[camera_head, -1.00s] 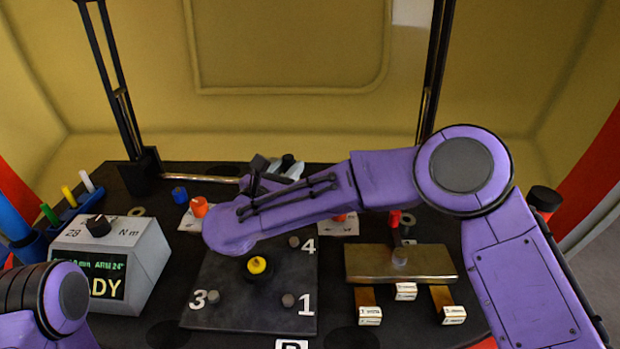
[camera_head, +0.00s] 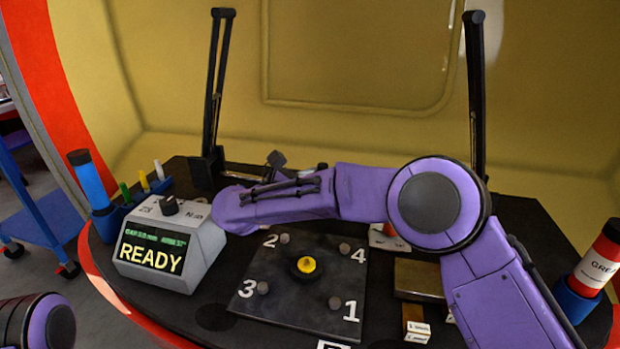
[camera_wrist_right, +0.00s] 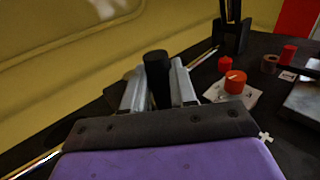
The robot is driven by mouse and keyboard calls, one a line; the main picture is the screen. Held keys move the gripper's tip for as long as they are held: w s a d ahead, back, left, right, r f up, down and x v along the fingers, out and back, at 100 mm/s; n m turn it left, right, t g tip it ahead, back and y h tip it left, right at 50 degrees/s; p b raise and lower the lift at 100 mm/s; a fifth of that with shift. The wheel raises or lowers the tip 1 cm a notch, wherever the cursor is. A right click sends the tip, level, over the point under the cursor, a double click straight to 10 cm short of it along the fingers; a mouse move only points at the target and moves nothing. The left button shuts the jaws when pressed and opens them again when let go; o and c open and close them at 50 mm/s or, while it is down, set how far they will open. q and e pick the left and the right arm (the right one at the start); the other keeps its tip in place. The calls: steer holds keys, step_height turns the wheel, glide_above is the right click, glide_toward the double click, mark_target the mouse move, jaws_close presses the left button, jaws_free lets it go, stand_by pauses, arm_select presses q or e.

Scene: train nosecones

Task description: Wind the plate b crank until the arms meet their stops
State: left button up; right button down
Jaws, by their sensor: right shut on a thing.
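In the right wrist view, the grey fingers of my right gripper (camera_wrist_right: 158,86) are closed around an upright black handle (camera_wrist_right: 156,66), which appears to be the crank's. In the head view my right forearm hides most of that gripper and the crank. Two slim black arms, left (camera_head: 217,90) and right (camera_head: 476,95), stand nearly upright at the back of the table. Whether they touch stops cannot be seen. The dark square plate (camera_head: 285,303), numbered 1 to 4 with a yellow centre knob (camera_head: 305,265), lies in front of my forearm. My left gripper is out of view.
A grey box (camera_head: 172,243) reading READY stands at the left, near a blue bottle (camera_head: 88,180). A red grease container (camera_head: 600,258) stands at the right edge. A brass block (camera_head: 418,279) sits partly behind my right arm. An orange-red cap (camera_wrist_right: 235,81) lies beyond the gripper.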

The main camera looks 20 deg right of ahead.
mark_target(322, 163)
steer(key=shift+w+d+r, duration=0.2)
steer(key=shift+d+r, duration=0.15)
steer(key=shift+r, duration=0.2)
steer(key=c, duration=1)
jaws_free()
steer(key=shift+w+f, duration=0.1)
steer(key=shift+w+d+f, duration=0.1)
steer(key=shift+d+f, duration=0.05)
steer(key=shift+f, duration=0.15)
steer(key=shift+a, duration=0.2)
steer(key=shift+r, duration=0.25)
step_height(322, 163, up, 3)
steer(key=shift+d+r+p, duration=0.1)
steer(key=shift+d+p, duration=0.05)
steer(key=shift+p, duration=0.25)
steer(key=s+a+r, duration=0.1)
steer(key=s+r, duration=0.2)
steer(key=s, duration=0.1)
steer(key=s+a+r, duration=0.1)
steer(key=s+r, duration=0.2)
steer(key=s, duration=0.2)
steer(key=s+a+r+p, duration=0.1)
steer(key=s+a+r, duration=0.1)
steer(key=s+r, duration=0.1)
steer(key=shift+s+r, duration=0.15)
steer(key=shift+s, duration=0.6)
